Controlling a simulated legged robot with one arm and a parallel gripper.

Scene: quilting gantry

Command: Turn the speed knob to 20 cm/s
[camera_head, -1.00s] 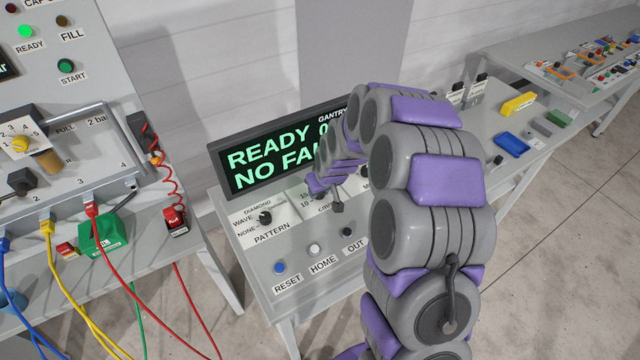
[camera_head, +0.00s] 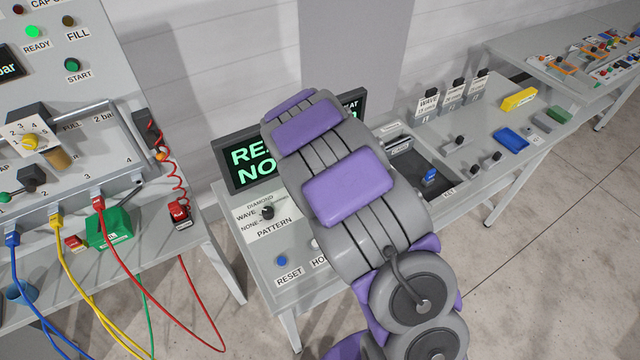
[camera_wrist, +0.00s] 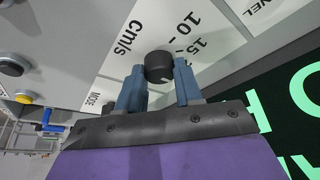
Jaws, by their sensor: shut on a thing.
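In the wrist view, the dark round speed knob (camera_wrist: 158,62) sits on a white dial plate (camera_wrist: 130,40) marked cm/s, with 10 and 15 readable. A 20 mark is not visible. A small pale mark shows low on the knob, but I cannot tell which value it points to. My gripper (camera_wrist: 159,68) has its two blue-grey fingers on either side of the knob, shut on it. In the head view, my arm hides the knob and the gripper.
The display (camera_head: 238,168) is partly covered by my arm; green letters show. The pattern knob (camera_head: 267,212) and blue reset button (camera_head: 282,261) are left of my arm. Right of it are a dark recess with a blue item (camera_head: 430,175) and a blue tray (camera_head: 511,137).

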